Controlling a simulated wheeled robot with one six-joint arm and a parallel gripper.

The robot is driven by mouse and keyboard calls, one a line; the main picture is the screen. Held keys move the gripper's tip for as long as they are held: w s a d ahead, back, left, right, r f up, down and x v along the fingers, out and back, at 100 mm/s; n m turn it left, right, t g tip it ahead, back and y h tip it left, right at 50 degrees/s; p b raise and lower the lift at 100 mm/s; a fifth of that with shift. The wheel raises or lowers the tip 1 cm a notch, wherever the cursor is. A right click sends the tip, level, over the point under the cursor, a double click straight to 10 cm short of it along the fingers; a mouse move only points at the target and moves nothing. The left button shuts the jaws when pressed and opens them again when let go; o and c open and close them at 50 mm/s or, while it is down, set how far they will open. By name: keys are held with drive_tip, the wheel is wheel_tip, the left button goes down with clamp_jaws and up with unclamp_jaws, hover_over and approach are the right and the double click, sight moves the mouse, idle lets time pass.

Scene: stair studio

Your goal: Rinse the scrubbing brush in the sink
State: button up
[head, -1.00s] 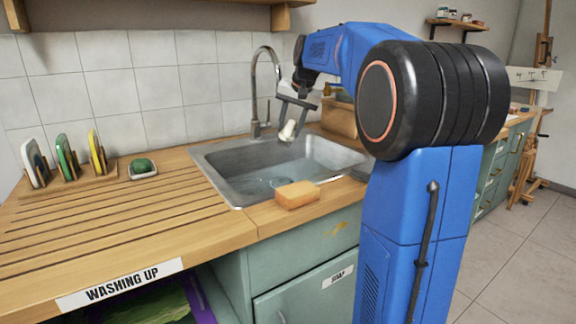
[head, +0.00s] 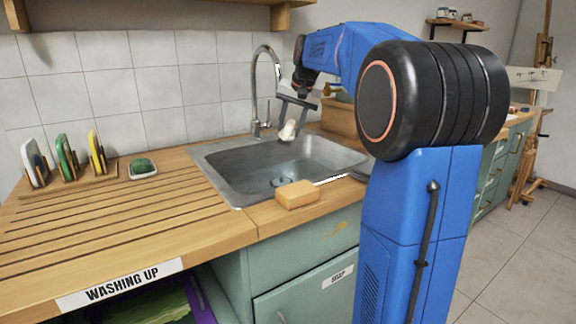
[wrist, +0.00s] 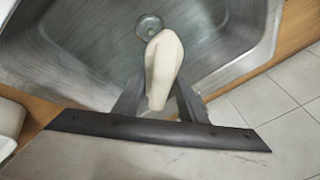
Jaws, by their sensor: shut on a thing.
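My gripper (head: 292,118) is over the right part of the metal sink (head: 225,170). It is shut on a pale, cream-coloured thing (head: 288,131), which I take to be the scrubbing brush; no bristles show. In the wrist view the pale thing (wrist: 164,62) stands out from between the fingers (wrist: 160,98), with the sink basin and its drain (wrist: 149,26) beyond it. The held thing is above the basin floor. The tall curved tap (head: 257,90) stands behind the sink, left of my gripper. No water stream is clearly visible.
An orange sponge (head: 297,194) lies on the sink's front edge. A green scrubber in a small dish (head: 143,168) and a rack of upright plates (head: 68,160) stand left on the grooved wooden counter (head: 100,225). A wooden box (head: 341,117) is behind my gripper.

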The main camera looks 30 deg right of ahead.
sight(290, 122)
drive_tip(key=shift+r, duration=1.95)
